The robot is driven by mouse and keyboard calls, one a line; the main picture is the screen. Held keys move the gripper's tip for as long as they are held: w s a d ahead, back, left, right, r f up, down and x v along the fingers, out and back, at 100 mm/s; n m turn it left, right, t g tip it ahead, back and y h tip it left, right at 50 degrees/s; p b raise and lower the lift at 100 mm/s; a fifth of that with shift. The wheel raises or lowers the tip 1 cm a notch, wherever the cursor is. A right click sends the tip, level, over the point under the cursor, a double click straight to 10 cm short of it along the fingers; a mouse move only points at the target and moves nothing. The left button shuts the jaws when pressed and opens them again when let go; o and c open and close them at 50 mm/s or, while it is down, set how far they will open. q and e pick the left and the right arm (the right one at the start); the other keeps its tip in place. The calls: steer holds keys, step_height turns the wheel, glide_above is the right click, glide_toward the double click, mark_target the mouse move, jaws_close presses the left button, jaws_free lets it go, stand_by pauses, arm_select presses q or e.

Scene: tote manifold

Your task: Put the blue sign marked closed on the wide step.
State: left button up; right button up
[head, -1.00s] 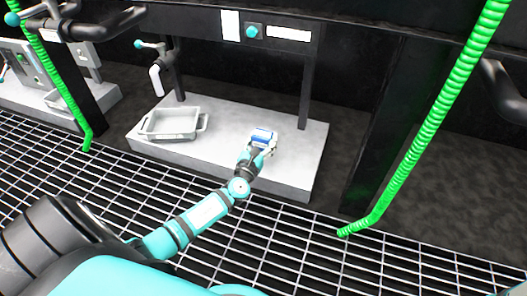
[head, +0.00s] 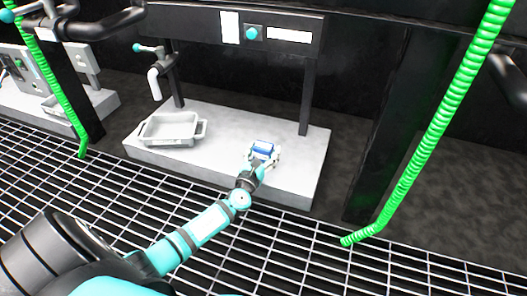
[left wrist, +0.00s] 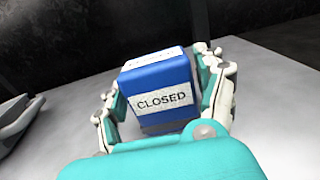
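The blue sign (head: 263,149) is a small blue block with a white label reading CLOSED, clear in the left wrist view (left wrist: 165,75). It stands on the right part of the wide pale grey step (head: 222,160), looking slightly tilted in the wrist view. My left gripper (head: 262,158) is at the step with its fingers spread, one on each side of the sign. In the wrist view the left gripper (left wrist: 160,95) shows a gap on the left side, while the right finger is close against the sign or touching. The sign's underside is hidden. My right gripper is out of view.
A grey tray (head: 172,131) sits on the left part of the step, under a tap (head: 154,82). A dark post (head: 305,95) rises behind the sign. A green hose (head: 430,140) hangs at the right. Step surface between tray and sign is clear.

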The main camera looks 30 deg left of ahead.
arm_select(q)
steer(key=shift+o, duration=0.5)
steer(key=shift+s+r, duration=0.15)
steer(key=shift+r, duration=0.05)
steer(key=p+v, duration=0.4)
steer(key=v, duration=0.7)
steer(key=shift+s+p, duration=0.35)
steer(key=shift+d+f, duration=0.1)
